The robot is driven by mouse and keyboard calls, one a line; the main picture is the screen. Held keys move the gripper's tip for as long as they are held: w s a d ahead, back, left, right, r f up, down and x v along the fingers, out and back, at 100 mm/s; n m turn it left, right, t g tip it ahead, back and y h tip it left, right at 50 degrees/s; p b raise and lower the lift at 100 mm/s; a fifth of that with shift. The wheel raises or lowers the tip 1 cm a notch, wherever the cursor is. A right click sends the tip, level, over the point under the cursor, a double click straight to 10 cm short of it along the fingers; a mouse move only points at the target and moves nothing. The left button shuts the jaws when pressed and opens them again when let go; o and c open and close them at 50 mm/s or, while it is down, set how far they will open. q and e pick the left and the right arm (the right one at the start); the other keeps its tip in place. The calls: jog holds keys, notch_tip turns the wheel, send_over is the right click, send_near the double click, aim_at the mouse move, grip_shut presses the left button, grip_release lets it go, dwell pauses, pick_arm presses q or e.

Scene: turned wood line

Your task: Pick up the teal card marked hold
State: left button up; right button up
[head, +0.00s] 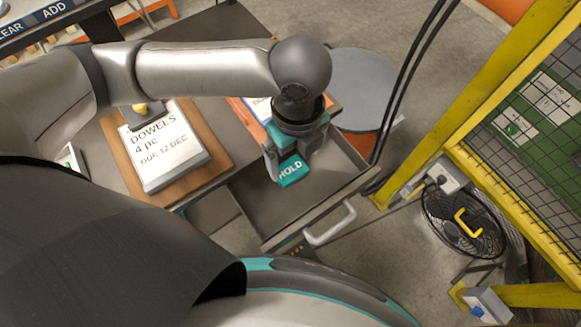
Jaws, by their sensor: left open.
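The teal card marked HOLD (292,171) lies in an open grey drawer (247,212), near the drawer's middle. My left gripper (287,164) points down into the drawer, with its fingers at the card's far edge. The gripper is open, one finger to the left of the card and the other to the upper right. Part of the card's far side is hidden by the gripper. I cannot tell whether the fingers touch the card. My right gripper is not in view.
A white pad reading DOWELS (165,150) lies on a wooden board (218,158) to the left. The drawer's white handle (331,224) faces the front. A round grey top (362,85) stands behind. A yellow frame with mesh (425,150) and a black fan (462,222) are at right.

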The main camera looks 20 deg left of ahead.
aim_at(295, 175)
pick_arm(q)
jog(key=shift+f, duration=1.75)
jog(key=f, duration=0.1)
jog(key=f+b, duration=0.1)
jog(key=f, duration=0.2)
jog(key=shift+w+a+f, duration=0.15)
jog(key=shift+w+f, duration=0.15)
jog(key=shift+f, duration=0.1)
jog(key=shift+c, duration=1.2)
jog(key=c, duration=0.8)
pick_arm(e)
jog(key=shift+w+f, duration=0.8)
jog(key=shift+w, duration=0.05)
pick_arm(q)
jog(key=shift+r, duration=0.15)
